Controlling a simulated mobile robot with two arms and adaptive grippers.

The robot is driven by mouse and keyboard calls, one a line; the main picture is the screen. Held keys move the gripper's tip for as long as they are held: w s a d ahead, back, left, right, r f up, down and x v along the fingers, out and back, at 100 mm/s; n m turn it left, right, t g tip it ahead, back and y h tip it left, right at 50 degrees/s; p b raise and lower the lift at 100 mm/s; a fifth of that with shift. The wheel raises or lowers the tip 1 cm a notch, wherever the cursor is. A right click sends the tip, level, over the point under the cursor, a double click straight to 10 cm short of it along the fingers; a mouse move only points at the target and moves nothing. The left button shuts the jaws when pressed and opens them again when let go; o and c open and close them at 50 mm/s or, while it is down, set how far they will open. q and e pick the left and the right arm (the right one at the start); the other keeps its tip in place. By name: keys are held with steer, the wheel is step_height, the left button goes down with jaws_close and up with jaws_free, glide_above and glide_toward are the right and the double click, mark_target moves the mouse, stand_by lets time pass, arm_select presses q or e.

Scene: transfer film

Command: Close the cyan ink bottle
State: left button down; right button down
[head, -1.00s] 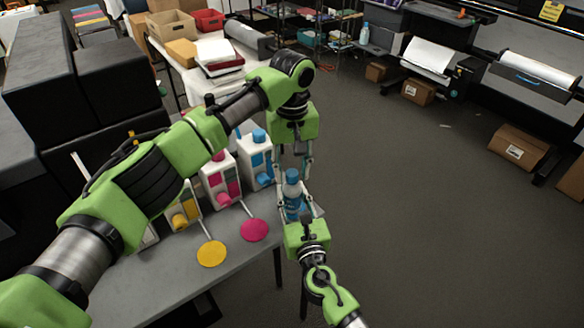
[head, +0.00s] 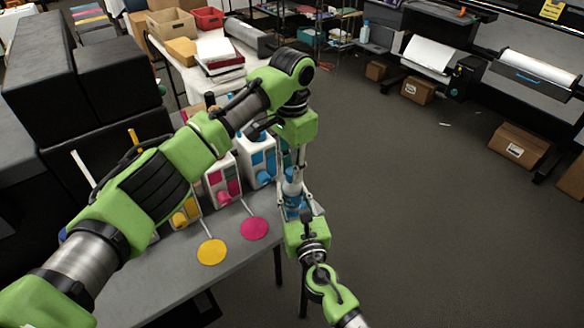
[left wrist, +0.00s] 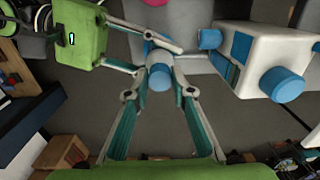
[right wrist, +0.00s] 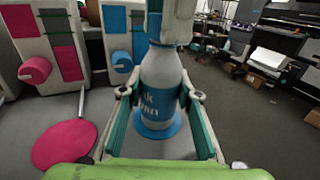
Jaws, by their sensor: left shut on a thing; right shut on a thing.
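The cyan ink bottle (head: 292,188) is white with a blue label and stands upright off the table's right edge. My right gripper (head: 292,211) is shut on its body, with a finger on each side; the label shows in the right wrist view (right wrist: 158,100). My left gripper (head: 293,172) reaches down from above and is shut on the blue cap (left wrist: 160,77) at the bottle's top. The fingers hide the cap in the head view. The cap lines up with the neck; I cannot tell how tightly it sits.
A cyan disc (right wrist: 158,126) lies below the bottle. White ink units with blue (head: 257,160), magenta (head: 222,180) and yellow parts stand along the grey table (head: 150,285). Magenta (head: 254,228) and yellow (head: 212,252) discs lie in front. The floor to the right is open.

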arm_select(q)
steer(key=shift+m, duration=0.7)
steer(key=c, duration=1.7)
jaws_free()
steer(key=shift+r, duration=0.1)
arm_select(e)
steer(key=c, duration=1.4)
jaws_free()
steer(key=shift+c, duration=0.2)
arm_select(q)
step_height(320, 180, up, 12)
steer(key=shift+f, duration=0.1)
